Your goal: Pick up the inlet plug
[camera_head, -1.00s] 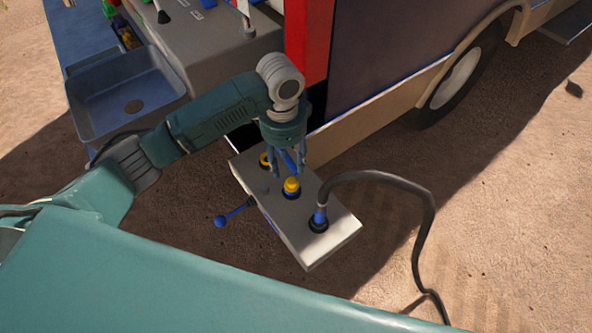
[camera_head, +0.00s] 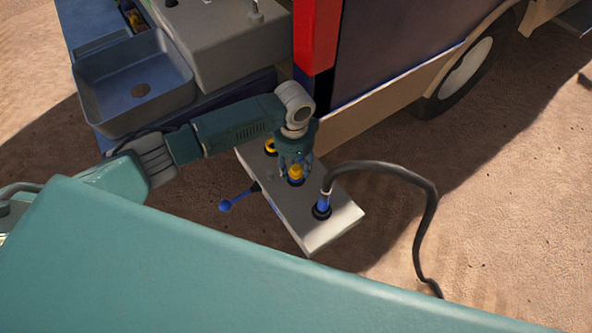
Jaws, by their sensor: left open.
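A light grey panel box (camera_head: 312,228) carries several fittings. A yellow plug-like piece (camera_head: 296,172) stands upright in a dark ring at its middle; I take it as the inlet plug, though no label shows. My left gripper (camera_head: 295,168) is open and points down right above it, with its fingers around or just behind its top; I cannot tell if they touch it. A blue connector (camera_head: 323,204) with a black hose (camera_head: 425,192) stands in the socket at the panel's near right. My right gripper is not in view.
A yellow ring (camera_head: 270,146) sits at the panel's far end. A blue-knobbed lever (camera_head: 238,199) sticks out from its left side. A vehicle with a wheel (camera_head: 465,75) and red post (camera_head: 315,35) stands behind. A blue-grey sink (camera_head: 135,85) is upper left. Sandy ground lies right.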

